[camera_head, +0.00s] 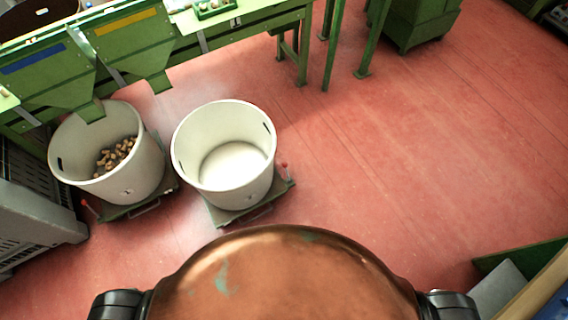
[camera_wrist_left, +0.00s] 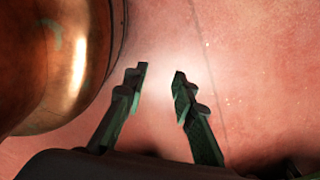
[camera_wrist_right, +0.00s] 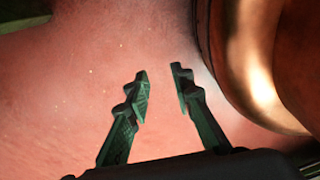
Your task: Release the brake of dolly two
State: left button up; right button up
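Two dollies stand on the floor in the head view, each under a white bin. The left dolly (camera_head: 125,212) carries a bin (camera_head: 140,178) with corks (camera_head: 115,156) in it. The right dolly (camera_head: 240,217) carries an empty bin (camera_head: 200,185). A small lever with a red knob (camera_head: 284,165) stands up at the right dolly's right edge. Small marks on both bins are too small to read, so I cannot tell which dolly is two. My left gripper (camera_wrist_left: 160,72) and right gripper (camera_wrist_right: 158,74) are open and empty above bare floor, apart from both dollies.
A green bench (camera_head: 250,22) with chutes, one blue-striped and one yellow-striped, runs along the back, above the bins. A grey crate (camera_head: 40,215) stands at the left. A green-edged object (camera_head: 520,255) is at the lower right. The red floor (camera_head: 400,150) on the right is clear.

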aim_at(285, 164)
jog(key=z, duration=1.05)
jog(key=i, duration=0.85)
jog(key=u, duration=4.9)
jog(key=k, duration=0.2)
jog(key=z, duration=0.05)
